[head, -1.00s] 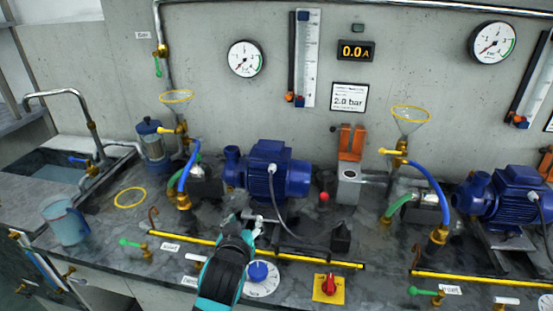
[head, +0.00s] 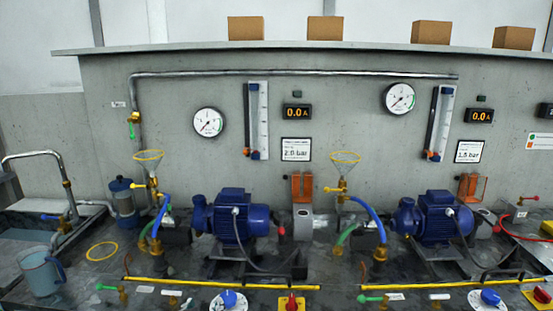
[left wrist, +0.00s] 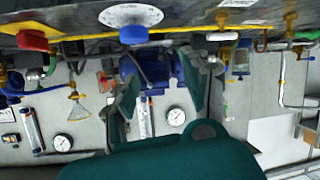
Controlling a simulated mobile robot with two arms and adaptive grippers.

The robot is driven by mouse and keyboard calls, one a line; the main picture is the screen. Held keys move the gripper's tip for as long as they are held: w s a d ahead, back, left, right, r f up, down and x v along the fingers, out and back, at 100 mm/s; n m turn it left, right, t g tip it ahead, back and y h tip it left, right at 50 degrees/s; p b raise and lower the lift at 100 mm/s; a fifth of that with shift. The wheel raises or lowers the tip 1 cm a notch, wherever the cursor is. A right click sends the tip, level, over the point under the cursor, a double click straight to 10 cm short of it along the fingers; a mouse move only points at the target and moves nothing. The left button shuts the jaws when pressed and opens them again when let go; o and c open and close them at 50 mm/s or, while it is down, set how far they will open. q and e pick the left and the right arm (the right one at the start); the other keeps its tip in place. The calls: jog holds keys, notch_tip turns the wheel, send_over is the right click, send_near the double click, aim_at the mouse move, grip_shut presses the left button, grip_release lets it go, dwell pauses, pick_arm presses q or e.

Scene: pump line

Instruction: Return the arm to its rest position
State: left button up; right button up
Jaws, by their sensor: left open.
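My left gripper (left wrist: 165,78) shows only in the left wrist view, where the scene appears upside down. Its two dark green fingers are spread apart with nothing between them. Beyond the fingers are a blue pump motor (left wrist: 150,68) and a blue knob (left wrist: 133,35) on a white dial. In the head view neither arm nor gripper shows. The same knob (head: 229,298) and pump motor (head: 238,217) stand uncovered there. My right gripper is in no view.
A grey worktop carries two pumps, the second (head: 440,217) at right, with hoses, funnels and yellow rails (head: 220,284). A jug (head: 40,272) stands at left beside a sink. Red (head: 291,302) and blue knobs line the front. Gauges hang on the wall; boxes sit above.

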pick_arm(q)
jog(key=s+a+f+m+g, duration=0.25)
jog(key=s+f, duration=0.25)
jog(key=s, duration=0.4)
jog(key=s+a+f+m+g+h, duration=0.1)
jog(key=s+f+g, duration=0.35)
jog(key=s, duration=0.55)
jog(key=s+a+f+m+g, duration=0.1)
jog(key=s+f+m+g, duration=0.15)
jog(key=s+f, duration=0.5)
jog(key=s+f+g+p, duration=0.2)
jog(key=s+f, duration=0.1)
jog(key=f, duration=1.9)
jog(key=s+a+f, duration=0.3)
jog(key=s+f, duration=1.3)
jog(key=s, duration=0.1)
jog(key=shift+s+a+g+p, duration=0.15)
jog(key=shift+g+p, duration=0.25)
jog(key=shift+g, duration=0.05)
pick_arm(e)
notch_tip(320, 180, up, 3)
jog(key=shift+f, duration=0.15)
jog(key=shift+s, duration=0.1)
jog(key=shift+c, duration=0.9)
